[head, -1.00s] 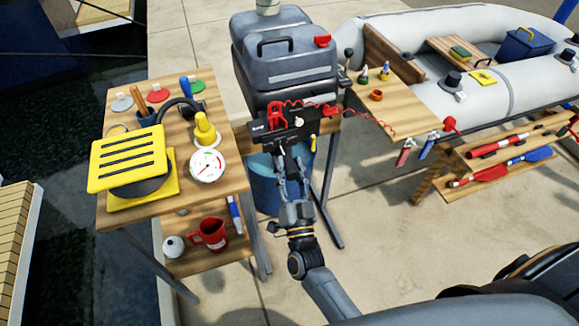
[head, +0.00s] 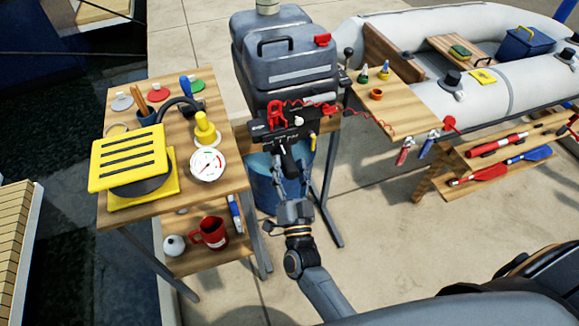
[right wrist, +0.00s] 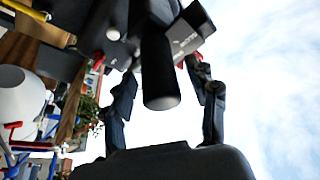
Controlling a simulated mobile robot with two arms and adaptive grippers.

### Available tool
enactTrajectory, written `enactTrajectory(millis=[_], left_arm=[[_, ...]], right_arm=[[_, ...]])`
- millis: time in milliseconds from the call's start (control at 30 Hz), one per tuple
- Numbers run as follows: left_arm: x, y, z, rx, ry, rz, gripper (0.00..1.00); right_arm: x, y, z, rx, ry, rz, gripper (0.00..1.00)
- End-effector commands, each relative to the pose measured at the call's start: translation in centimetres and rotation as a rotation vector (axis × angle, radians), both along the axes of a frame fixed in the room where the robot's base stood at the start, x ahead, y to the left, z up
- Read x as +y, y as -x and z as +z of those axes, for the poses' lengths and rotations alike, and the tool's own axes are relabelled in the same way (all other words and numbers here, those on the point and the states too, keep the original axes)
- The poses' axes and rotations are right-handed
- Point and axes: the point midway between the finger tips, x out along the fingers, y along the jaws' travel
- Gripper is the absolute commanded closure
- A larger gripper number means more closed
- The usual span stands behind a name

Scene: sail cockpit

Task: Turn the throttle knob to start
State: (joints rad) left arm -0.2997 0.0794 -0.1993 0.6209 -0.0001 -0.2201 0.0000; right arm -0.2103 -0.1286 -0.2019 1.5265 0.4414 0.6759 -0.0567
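The outboard motor's control unit (head: 285,125) faces me on the stand, below the grey cowling (head: 285,50). A black cylindrical throttle knob (head: 289,160) sticks out from it toward me. In the right wrist view the throttle knob (right wrist: 160,72) hangs between my two fingers. My right gripper (head: 291,180) is open around the knob's end, with a finger on each side. In the right wrist view my right gripper (right wrist: 166,100) shows gaps between both fingers and the knob. My left gripper is not in view.
A wooden side table (head: 120,217) with a yellow slatted box (head: 128,158) and a dial gauge (head: 208,164) stands left. A blue bucket (head: 265,185) is under the motor. A red coiled cord (head: 372,125) runs right from it. Open floor lies right of my arm.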

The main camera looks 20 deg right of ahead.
Motion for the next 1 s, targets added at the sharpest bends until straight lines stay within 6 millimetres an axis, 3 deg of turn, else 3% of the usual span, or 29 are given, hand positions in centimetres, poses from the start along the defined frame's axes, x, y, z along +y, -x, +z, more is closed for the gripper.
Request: enactTrajectory(millis=[333, 800, 1000], left_arm=[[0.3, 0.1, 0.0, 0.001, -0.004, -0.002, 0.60], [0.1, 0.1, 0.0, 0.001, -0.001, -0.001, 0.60], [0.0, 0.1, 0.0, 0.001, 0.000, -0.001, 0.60]], right_arm=[[0.2, 1.0, -0.5, 0.004, 0.001, 0.001, 0.42], [1.7, 9.5, -3.4, 0.003, 0.001, 0.000, 0.42], [2.0, 11.0, -3.9, 0.001, 0.000, 0.000, 0.42]])
